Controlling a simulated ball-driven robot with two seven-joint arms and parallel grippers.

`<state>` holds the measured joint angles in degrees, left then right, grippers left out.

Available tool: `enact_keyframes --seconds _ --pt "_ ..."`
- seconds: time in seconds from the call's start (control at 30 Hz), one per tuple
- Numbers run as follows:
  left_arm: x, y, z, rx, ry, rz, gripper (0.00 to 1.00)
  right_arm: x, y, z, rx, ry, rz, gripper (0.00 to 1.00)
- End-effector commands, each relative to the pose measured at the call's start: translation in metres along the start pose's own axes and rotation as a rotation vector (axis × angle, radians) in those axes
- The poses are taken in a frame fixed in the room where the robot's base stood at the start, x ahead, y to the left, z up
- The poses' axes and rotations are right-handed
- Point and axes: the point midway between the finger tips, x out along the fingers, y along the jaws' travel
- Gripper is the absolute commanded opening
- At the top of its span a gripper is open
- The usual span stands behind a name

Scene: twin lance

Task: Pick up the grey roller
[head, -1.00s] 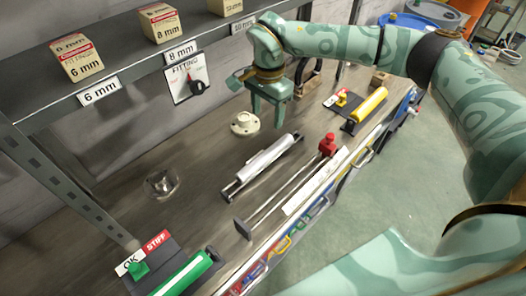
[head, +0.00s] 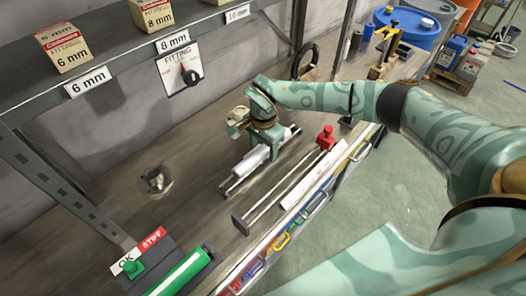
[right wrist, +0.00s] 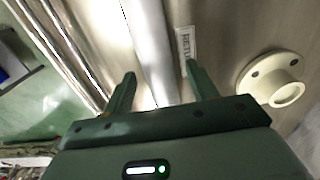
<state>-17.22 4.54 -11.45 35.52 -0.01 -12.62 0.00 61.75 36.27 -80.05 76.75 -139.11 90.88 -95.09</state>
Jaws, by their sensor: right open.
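The grey roller (head: 250,161) lies on the bench between dark end supports, partly hidden in the head view by my right gripper (head: 266,148). In the right wrist view the roller (right wrist: 149,40) is a pale, shiny cylinder running up the picture. There the open fingers of my right gripper (right wrist: 160,75) stand on either side of the roller's line. I cannot tell how close the fingertips are to its surface. My left gripper is not in view.
A round cream flange (right wrist: 272,82) is close to one finger. A green roller (head: 185,271) lies at the front left. A shelf with boxes (head: 62,46) overhangs the bench.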

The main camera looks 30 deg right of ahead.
Motion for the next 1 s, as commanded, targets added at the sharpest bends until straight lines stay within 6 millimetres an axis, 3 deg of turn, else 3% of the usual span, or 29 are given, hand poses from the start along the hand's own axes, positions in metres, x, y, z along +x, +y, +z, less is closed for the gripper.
enact_keyframes --seconds 0.23,0.43,0.77,0.87,1.0 --pt "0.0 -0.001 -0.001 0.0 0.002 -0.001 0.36 0.001 -0.001 0.0 0.0 0.0 -0.002 0.55" --pt "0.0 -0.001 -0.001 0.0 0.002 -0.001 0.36 0.001 -0.001 0.0 0.0 0.0 -0.002 0.0" --pt "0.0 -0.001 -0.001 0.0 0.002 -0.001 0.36 -0.003 -0.001 0.0 -0.001 0.001 -0.004 0.0" --pt "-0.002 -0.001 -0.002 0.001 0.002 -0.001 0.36 -0.012 -0.002 -0.001 -0.001 0.002 -0.005 0.0" --pt "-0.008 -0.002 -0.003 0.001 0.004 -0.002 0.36 -0.041 0.004 0.001 -0.003 0.002 -0.006 0.0"
